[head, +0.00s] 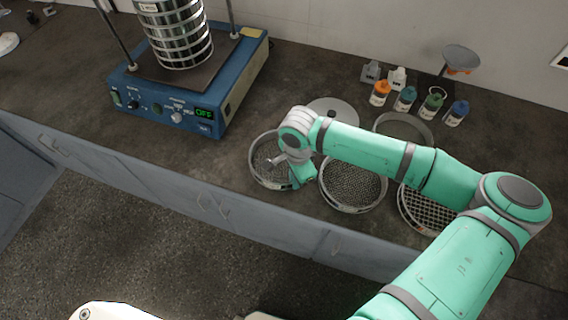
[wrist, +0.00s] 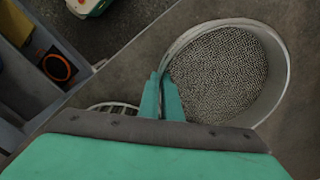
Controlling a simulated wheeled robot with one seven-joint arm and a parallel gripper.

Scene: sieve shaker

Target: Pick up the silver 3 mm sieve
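Three silver round sieves stand in a row on the bench: a fine-mesh left one (head: 262,172), a middle one (head: 352,188) and a coarse-grid right one (head: 428,212). Their size labels are too small to read, so I cannot tell which is 3 mm. My gripper (head: 302,178) is at the right front rim of the left sieve. In the wrist view, the two fingers (wrist: 163,88) are close together with the rim of the left sieve (wrist: 225,75) between them, one inside and one outside. Part of another sieve (wrist: 112,107) shows at lower left.
A blue shaker (head: 170,105) reading OFF holds a sieve stack (head: 180,35) at left. A round lid (head: 333,110), a pan (head: 404,128), several small bottles (head: 405,100) and a funnel (head: 461,57) stand behind. The bench is clear between shaker and left sieve.

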